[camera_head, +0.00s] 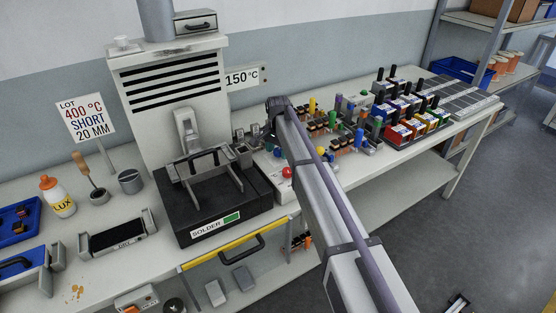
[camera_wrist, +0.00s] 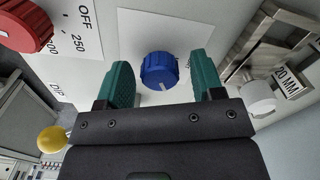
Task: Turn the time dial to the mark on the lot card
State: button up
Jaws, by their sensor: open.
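The lot card (camera_head: 85,117) stands at the left in the head view and reads "LOT 400 °C SHORT 20 MM". A blue dial (camera_wrist: 160,71), seemingly the time dial, sits on a white panel in the wrist view, with a pale pointer line toward the bottom of the picture. Its marks are hidden or unreadable. It appears small and blue in the head view (camera_head: 277,153). My gripper (camera_wrist: 162,66) is open, its two green fingers on either side of the blue dial, with a visible gap on each side. My arm hides the gripper's tips in the head view.
A red dial (camera_wrist: 25,25) beside marks "OFF" and "250" is at upper left in the wrist view. A yellow ball knob (camera_wrist: 53,138) is at lower left, and a "20 MM" label (camera_wrist: 288,82) on metal hardware at right. The black solder pot (camera_head: 215,205) stands left of my arm.

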jog(key=c, duration=0.9)
jog(key=shift+n, duration=0.4)
jog(key=n, duration=0.5)
jog(key=shift+d, duration=0.1)
jog(key=n, duration=0.6)
dwell(0.4)
